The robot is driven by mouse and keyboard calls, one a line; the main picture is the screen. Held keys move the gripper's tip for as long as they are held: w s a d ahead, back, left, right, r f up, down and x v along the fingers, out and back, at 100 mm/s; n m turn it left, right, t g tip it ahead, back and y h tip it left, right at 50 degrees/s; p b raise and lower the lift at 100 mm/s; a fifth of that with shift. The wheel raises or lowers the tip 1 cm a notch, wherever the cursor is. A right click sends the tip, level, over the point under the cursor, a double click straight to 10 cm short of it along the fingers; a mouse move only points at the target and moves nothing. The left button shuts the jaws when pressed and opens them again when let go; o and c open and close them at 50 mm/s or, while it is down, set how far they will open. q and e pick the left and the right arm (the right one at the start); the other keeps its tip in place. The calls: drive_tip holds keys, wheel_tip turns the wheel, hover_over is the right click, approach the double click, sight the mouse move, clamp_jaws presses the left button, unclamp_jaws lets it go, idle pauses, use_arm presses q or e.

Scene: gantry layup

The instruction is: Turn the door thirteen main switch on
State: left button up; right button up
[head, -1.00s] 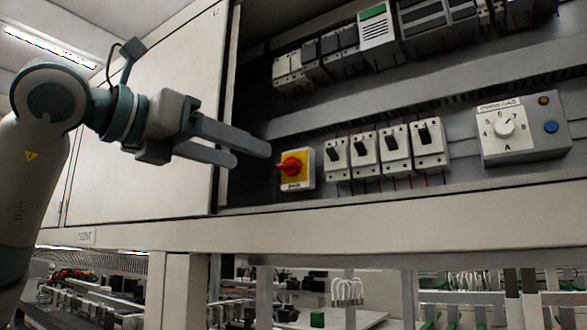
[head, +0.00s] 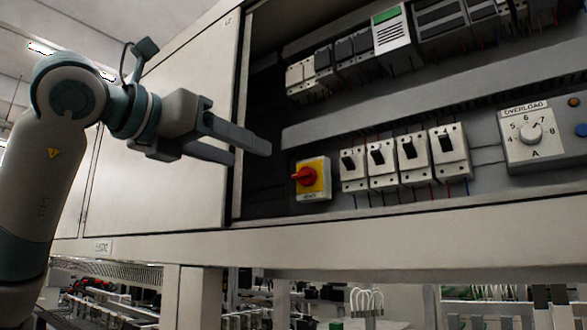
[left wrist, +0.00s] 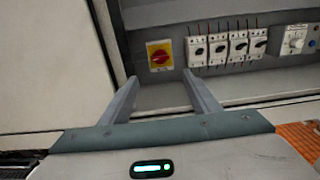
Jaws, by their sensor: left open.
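The main switch (head: 311,178) is a red rotary knob on a yellow plate with a pale label below it. It sits low at the left of the open cabinet, and shows in the left wrist view (left wrist: 160,57) ahead of my fingers. My left gripper (head: 252,152) is open and empty. In the head view its fingertips are left of and above the red knob, apart from it. In the left wrist view, my gripper (left wrist: 160,80) has the switch beyond and between its two fingers. The label text is too small to read. My right gripper is not in view.
Several breakers (head: 410,160) stand in a row right of the switch. An overload dial box (head: 535,135) is farther right. A pale cabinet door panel (head: 165,150) is at the left, behind my arm. A pale ledge (head: 400,212) runs below the switch.

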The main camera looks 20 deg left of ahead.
sight(300, 174)
use_arm(q)
drive_tip(key=p+x, duration=0.6)
drive_tip(key=x, duration=0.8)
drive_tip(key=shift+w+d, duration=0.15)
drive_tip(key=shift+w, duration=0.3)
drive_tip(key=shift+f, duration=0.1)
drive_tip(key=c, duration=1.1)
